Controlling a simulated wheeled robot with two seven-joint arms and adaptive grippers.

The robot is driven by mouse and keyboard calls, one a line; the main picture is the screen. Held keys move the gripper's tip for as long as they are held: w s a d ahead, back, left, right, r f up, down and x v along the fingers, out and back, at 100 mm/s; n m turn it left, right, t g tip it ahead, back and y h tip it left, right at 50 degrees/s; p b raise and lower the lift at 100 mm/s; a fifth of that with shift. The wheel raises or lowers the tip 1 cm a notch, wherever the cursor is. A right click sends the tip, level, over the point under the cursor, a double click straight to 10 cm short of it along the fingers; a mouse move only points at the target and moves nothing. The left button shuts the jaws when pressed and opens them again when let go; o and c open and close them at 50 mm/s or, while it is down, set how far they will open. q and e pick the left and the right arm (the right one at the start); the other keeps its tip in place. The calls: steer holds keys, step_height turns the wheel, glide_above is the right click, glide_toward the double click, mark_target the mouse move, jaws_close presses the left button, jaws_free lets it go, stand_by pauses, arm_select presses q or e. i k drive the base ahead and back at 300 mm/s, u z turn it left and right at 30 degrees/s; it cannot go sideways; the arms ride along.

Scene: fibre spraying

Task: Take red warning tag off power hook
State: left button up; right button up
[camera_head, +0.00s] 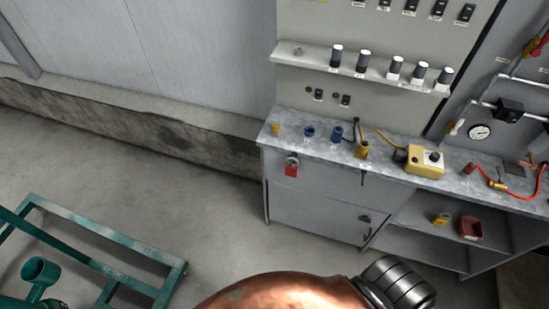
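A red tag (291,170) hangs against the front of the grey cabinet, just below the left part of the worktop edge. A small grey and dark fitting (292,158) shows at its top; I cannot tell its exact shape or how the tag is attached to it. Neither of my grippers shows in this view, so nothing of mine is seen near the tag.
The metal worktop (395,187) holds several small blue and yellow items and a yellow box (425,162). Above it is a shelf (372,70) with several canisters. A green frame (110,268) stands at lower left. A copper-coloured rounded body (275,291) fills the bottom middle. The floor between is clear.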

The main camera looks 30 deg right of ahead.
mark_target(292, 170)
steer(key=z, duration=0.25)
steer(key=i, duration=0.85)
steer(key=z, duration=0.45)
